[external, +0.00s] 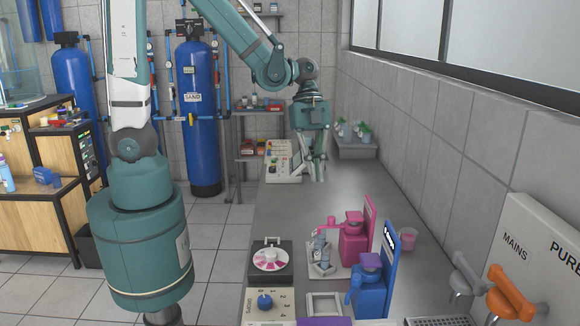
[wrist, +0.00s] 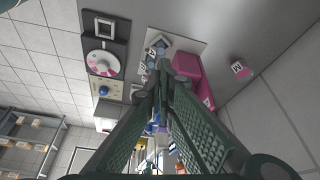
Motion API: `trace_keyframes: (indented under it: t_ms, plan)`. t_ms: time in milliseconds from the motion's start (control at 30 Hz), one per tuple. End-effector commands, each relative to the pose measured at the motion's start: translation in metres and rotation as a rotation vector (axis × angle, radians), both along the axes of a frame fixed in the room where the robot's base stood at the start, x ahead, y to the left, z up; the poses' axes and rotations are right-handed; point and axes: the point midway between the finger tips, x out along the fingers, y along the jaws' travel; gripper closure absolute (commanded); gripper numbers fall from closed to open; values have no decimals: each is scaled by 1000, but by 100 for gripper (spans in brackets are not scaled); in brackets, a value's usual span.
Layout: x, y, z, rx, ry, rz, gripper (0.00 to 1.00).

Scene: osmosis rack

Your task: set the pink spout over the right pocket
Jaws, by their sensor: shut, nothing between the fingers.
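The pink dispenser (external: 353,243) stands on the bench; its pink spout (external: 327,223) sticks out to the left over a white tray (external: 334,274). Small grey-blue containers (external: 320,248) stand on the tray under the spout, and I cannot make out the separate pockets. In the wrist view the pink dispenser (wrist: 188,72) lies just beyond my fingertips, and the containers (wrist: 153,48) show above them; my fingers hide part of the dispenser and tray. My gripper (external: 319,178) is shut and empty, pointing down above the bench, well behind the dispenser. It also shows in the wrist view (wrist: 165,72).
A blue dispenser (external: 369,287) stands in front of the pink one. A pink cup (external: 408,238) is by the wall. A dial device (external: 270,262) and a knob box (external: 266,303) line the left edge.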

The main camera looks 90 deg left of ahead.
Motion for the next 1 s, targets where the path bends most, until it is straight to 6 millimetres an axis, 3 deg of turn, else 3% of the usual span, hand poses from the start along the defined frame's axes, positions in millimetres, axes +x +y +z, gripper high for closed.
trace_keyframes:
  t_ms: [833,1000]
  plan:
    - [8,-29,-76,0,0,-1,100]
    - [12,-46,-73,0,0,-3,100]
